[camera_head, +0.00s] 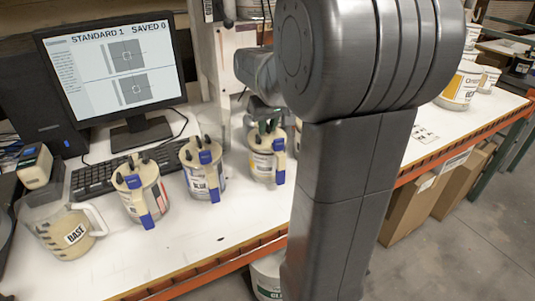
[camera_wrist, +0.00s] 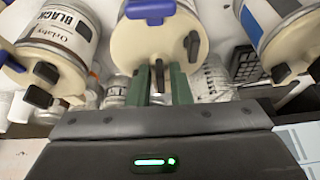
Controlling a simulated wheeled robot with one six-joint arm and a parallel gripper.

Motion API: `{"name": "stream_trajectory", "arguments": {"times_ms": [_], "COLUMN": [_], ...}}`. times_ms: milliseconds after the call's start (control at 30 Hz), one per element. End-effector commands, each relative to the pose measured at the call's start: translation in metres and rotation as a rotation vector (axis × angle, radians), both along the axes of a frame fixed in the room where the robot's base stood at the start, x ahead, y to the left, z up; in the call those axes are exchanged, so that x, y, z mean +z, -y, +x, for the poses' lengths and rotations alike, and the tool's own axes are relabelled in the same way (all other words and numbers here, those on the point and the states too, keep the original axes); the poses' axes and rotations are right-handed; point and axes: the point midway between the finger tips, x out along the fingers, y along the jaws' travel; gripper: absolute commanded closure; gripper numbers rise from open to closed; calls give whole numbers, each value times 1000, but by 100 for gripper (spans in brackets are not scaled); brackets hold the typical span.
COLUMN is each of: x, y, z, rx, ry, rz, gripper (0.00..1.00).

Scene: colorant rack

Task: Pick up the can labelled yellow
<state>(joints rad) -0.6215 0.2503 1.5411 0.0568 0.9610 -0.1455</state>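The can with a yellow-banded label (camera_head: 263,165) stands upright on the white bench, third from the left in the row of beige-lidded cans. Its lid carries a blue clip and dark knobs. My gripper (camera_head: 266,126) is at the back edge of this lid, its green fingers pointing down. In the wrist view the middle can (camera_wrist: 158,40) shows its beige lid. My gripper's fingers (camera_wrist: 160,86) stand apart there, on either side of a narrow dark part of the lid. A gap seems to show; contact is hard to tell.
A can labelled BLUE (camera_head: 203,180) and another clipped can (camera_head: 140,190) stand to the left. A BASE jug (camera_head: 70,232) is nearer the front. A BLACK can (camera_wrist: 62,38) stands close beside the middle can. A keyboard (camera_head: 95,178) and monitor (camera_head: 115,58) lie behind.

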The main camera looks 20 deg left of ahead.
Motion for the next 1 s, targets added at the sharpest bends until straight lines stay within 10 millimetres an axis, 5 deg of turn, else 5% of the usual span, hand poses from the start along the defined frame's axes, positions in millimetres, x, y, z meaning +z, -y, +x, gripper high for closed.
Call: {"name": "stream_trajectory", "arguments": {"times_ms": [267,367,1000], "x": [-4,-4,-4], "y": [-1,-1,-1], "z": [1,1,1], "rx": [0,0,0], "ry": [0,0,1], "rz": [0,0,1], "gripper": [82,100,100]}}
